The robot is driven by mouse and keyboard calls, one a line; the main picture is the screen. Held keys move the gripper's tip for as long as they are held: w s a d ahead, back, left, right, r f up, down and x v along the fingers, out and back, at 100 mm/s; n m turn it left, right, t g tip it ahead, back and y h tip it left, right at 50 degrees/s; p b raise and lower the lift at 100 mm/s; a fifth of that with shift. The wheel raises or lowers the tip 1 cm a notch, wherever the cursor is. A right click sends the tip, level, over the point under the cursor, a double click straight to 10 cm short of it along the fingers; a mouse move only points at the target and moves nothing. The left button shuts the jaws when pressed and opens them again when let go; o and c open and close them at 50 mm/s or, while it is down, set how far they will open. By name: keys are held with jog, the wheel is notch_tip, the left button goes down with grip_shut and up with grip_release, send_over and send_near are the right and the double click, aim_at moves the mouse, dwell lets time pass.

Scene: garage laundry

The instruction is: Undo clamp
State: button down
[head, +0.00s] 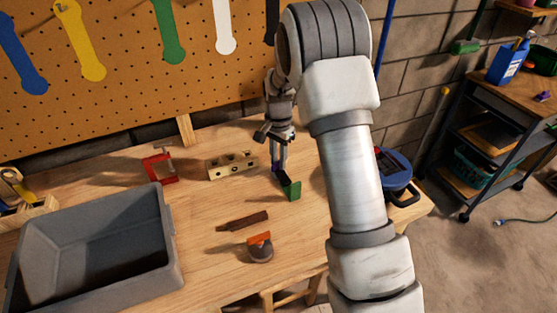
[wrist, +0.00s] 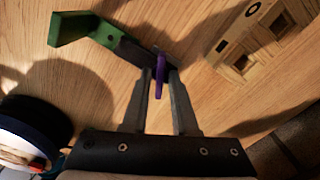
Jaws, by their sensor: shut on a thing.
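A clamp with a green L-shaped end (head: 291,189), a dark bar and a purple part lies on the wooden workbench. In the wrist view, its green end (wrist: 85,32) is at the upper left and the purple part (wrist: 159,75) is between my fingertips. My gripper (head: 279,169) points down over the clamp's far end and is shut on it. In the wrist view, my gripper (wrist: 160,76) covers part of the dark bar, and the exact contact is hard to see.
A wooden block with holes (head: 232,166) and a red clamp-like frame (head: 160,168) stand left of my gripper. A brown strip (head: 243,221) and an orange-and-grey tool (head: 260,247) lie nearer. A grey bin (head: 172,245) is at left; a blue round item (head: 398,168) is right.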

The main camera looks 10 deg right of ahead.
jog(key=n, duration=0.5)
jog(key=shift+s+f+n+b, duration=0.1)
jog(key=shift+f+n+b, duration=0.05)
jog(key=shift+n+b, duration=0.2)
jog(key=n, duration=0.4)
jog(key=shift+n, duration=0.25)
jog(key=shift+s+f, duration=0.1)
dwell(0.6)
jog(key=c, duration=0.9)
grip_release()
jog(key=shift+c, duration=0.2)
jog(key=shift+r, duration=0.2)
jog(key=shift+w+r, duration=0.2)
jog(key=shift+r, duration=0.2)
notch_tip(320, 180, up, 16)
jog(key=shift+r+p, duration=0.2)
jog(key=shift+p, duration=0.1)
